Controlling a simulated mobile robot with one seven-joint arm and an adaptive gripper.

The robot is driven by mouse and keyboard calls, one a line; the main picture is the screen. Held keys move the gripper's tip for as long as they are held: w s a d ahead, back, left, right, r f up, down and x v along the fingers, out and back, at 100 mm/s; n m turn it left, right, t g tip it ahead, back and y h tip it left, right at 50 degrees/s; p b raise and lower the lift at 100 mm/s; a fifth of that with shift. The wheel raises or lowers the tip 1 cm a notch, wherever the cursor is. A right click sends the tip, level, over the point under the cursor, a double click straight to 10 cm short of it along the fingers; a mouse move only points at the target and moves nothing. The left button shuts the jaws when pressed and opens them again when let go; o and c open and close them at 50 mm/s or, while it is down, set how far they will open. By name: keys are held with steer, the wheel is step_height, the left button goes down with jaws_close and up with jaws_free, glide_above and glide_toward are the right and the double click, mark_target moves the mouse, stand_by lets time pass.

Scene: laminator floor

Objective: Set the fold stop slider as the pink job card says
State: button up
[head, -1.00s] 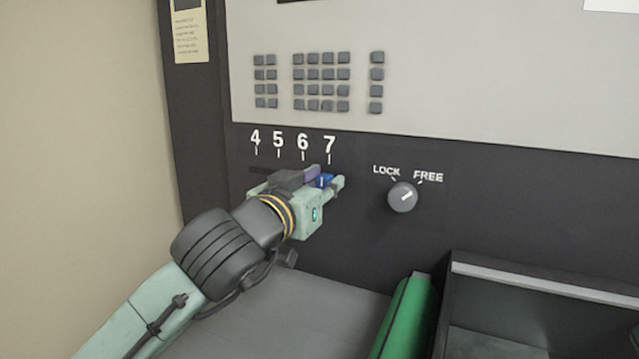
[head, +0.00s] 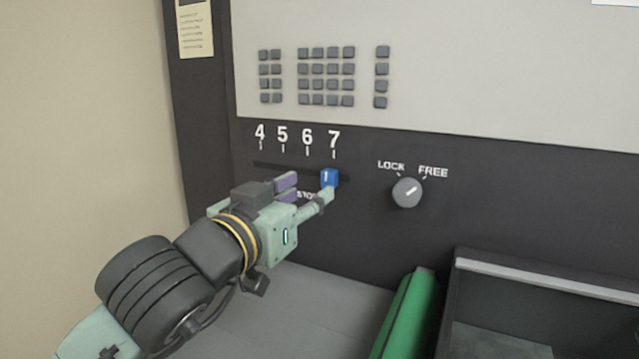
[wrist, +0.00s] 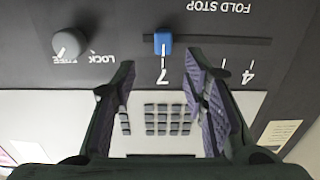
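The blue fold stop slider (head: 329,177) sits in its dark horizontal slot under the 7 mark, at the right part of the 4 to 7 scale. It also shows under the 7 in the upside-down wrist view (wrist: 163,43). My gripper (head: 308,190) is just in front of and left of the slider. Its fingers are spread with nothing between them in the wrist view (wrist: 160,78). In the head view one fingertip overlaps the slider's lower edge; I cannot tell if it touches. No readable pink job card is in view.
The LOCK/FREE knob (head: 407,192) right of the slider points toward FREE. Grey buttons (head: 326,76) fill the panel above. A cream card (head: 195,28) hangs at upper left. Below are a green roller (head: 405,315) and a dark open tray (head: 545,277).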

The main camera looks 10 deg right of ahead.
steer(key=shift+v, duration=2.05)
